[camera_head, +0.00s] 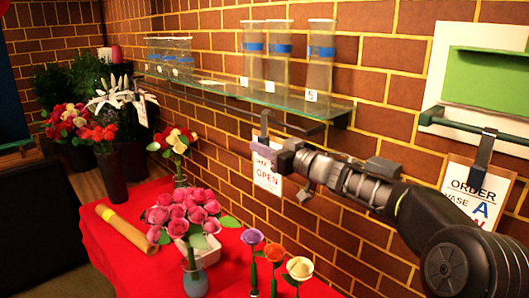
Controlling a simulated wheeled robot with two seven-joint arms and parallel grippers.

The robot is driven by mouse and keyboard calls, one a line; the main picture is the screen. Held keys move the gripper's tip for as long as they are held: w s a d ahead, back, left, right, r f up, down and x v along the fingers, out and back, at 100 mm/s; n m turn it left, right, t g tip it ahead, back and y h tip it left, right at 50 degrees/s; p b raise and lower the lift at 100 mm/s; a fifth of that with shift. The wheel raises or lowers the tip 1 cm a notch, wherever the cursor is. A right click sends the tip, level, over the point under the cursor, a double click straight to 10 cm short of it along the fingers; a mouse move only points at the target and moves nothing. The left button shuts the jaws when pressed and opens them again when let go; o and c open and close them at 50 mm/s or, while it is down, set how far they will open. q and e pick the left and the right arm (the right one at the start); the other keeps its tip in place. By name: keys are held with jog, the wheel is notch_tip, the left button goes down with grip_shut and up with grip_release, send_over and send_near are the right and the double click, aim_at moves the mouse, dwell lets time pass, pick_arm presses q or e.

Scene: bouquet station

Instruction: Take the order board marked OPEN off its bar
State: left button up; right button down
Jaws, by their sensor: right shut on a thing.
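The white order board marked OPEN (267,179) is at the brick wall, just below the glass shelf. A dark hook (264,123) rises from its top edge toward the dark bar under the shelf. Whether the hook still rests on the bar is unclear. My right gripper (284,155) comes in from the right and is shut on the board's upper edge, hiding part of its top line of writing. The board looks upright. My left gripper is not in view.
The glass shelf (240,95) above carries several clear vases with blue bands. A second board marked ORDER (476,195) hangs at right from a green rail (470,132). The red table (120,235) below holds pink roses (182,210), single flowers and a yellow roll (125,230).

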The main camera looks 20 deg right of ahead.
jog(key=shift+r, duration=0.95)
jog(key=s+a+b, duration=0.3)
jog(key=a, duration=0.5)
jog(key=s+a+b, duration=0.3)
jog(key=a+b, duration=0.1)
jog(key=a, duration=0.5)
